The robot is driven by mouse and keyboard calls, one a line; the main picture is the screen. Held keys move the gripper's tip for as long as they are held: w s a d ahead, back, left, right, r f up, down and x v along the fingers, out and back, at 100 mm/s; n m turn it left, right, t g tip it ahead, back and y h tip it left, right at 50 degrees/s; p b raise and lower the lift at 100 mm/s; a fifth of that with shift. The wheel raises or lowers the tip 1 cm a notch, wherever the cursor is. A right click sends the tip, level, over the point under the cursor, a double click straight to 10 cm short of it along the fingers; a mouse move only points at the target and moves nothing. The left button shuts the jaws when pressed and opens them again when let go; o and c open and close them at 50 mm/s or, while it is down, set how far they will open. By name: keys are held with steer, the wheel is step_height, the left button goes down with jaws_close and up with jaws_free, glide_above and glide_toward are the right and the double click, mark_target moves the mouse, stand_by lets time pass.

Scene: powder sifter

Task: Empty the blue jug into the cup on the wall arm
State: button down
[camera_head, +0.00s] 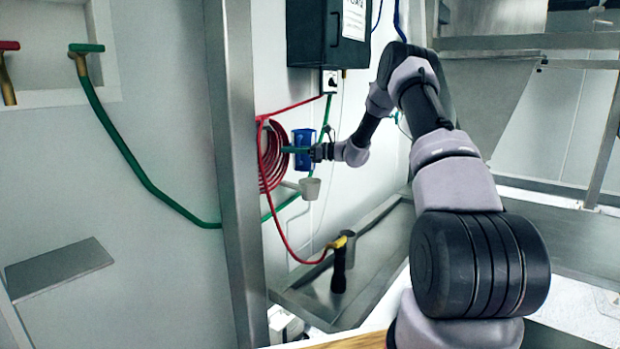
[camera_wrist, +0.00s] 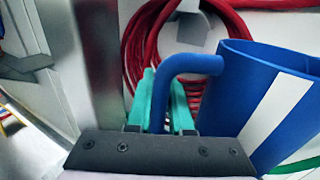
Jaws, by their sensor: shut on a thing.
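The blue jug (camera_head: 303,139) is held in the air in front of the red hose coil, and looks roughly upright in the head view. My gripper (camera_head: 291,149) is shut on its handle. In the wrist view the blue jug (camera_wrist: 229,95) is on the right with its open rim at the top, and the teal fingers of my gripper (camera_wrist: 165,105) close around the handle. What is inside the jug cannot be seen. The pale cup (camera_head: 310,188) sits on the wall arm (camera_head: 290,185), just below the jug and apart from it. The wrist view does not show the cup.
A red hose coil (camera_head: 268,160) hangs on the wall behind the jug. A steel post (camera_head: 235,150) stands to the left. Below is a metal tray (camera_head: 375,255) with a dark-handled hose nozzle (camera_head: 339,270). A dark box (camera_head: 325,35) is mounted above.

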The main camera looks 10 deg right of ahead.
steer(key=shift+s+a+r, duration=0.4)
steer(key=shift+s+r, duration=0.15)
steer(key=shift+s, duration=0.25)
steer(key=shift+s+a+r, duration=0.35)
steer(key=shift+s+r, duration=0.2)
steer(key=shift+s, duration=0.25)
